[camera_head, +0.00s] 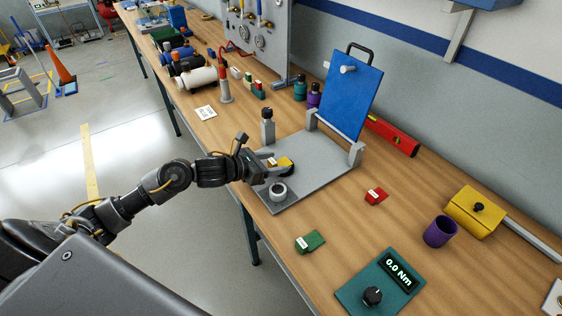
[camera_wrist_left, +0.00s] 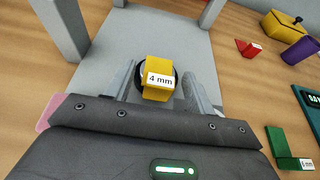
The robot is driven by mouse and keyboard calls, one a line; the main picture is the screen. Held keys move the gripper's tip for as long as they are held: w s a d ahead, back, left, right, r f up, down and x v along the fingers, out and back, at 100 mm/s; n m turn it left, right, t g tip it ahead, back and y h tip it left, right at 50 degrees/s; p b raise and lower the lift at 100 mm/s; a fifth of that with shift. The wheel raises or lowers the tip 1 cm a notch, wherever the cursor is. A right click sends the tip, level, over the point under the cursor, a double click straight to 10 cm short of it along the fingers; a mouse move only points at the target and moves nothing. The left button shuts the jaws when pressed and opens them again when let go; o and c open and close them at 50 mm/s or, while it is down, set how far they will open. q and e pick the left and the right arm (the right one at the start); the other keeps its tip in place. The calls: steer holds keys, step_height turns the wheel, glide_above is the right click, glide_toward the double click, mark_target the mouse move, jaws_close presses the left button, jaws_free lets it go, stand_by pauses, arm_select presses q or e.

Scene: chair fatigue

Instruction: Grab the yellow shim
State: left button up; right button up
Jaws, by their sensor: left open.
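The yellow shim (camera_wrist_left: 158,72) carries a "4 mm" label and sits over a dark round part on the grey fixture plate (camera_head: 322,160). In the head view the shim (camera_head: 286,161) shows just beyond my left gripper (camera_head: 284,166). In the left wrist view my left gripper (camera_wrist_left: 160,88) is open, with one finger on either side of the shim. I cannot tell whether the fingers touch it. My right gripper does not show.
A red shim (camera_head: 376,196) and a green shim (camera_head: 310,242) lie on the wooden bench. A blue panel (camera_head: 352,95) stands upright on the fixture. A purple cup (camera_head: 439,232), yellow box (camera_head: 474,211) and teal torque meter (camera_head: 362,297) are on the right.

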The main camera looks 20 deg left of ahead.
mark_target(272, 161)
arm_select(q)
steer(key=c, duration=1.1)
steer(key=shift+r, duration=0.45)
step_height(272, 161, up, 2)
steer(key=shift+r, duration=0.15)
steer(key=shift+s+a+r+b, duration=1.05)
steer(key=shift+a+r, duration=0.6)
steer(key=shift+a, duration=0.45)
steer(key=shift+s+a+r+b, duration=1)
steer(key=shift+a+r, duration=0.6)
steer(key=shift+a, duration=0.5)
steer(key=shift+s+a+r+b, duration=1)
steer(key=shift+a+r, duration=0.65)
steer(key=shift+a, duration=0.45)
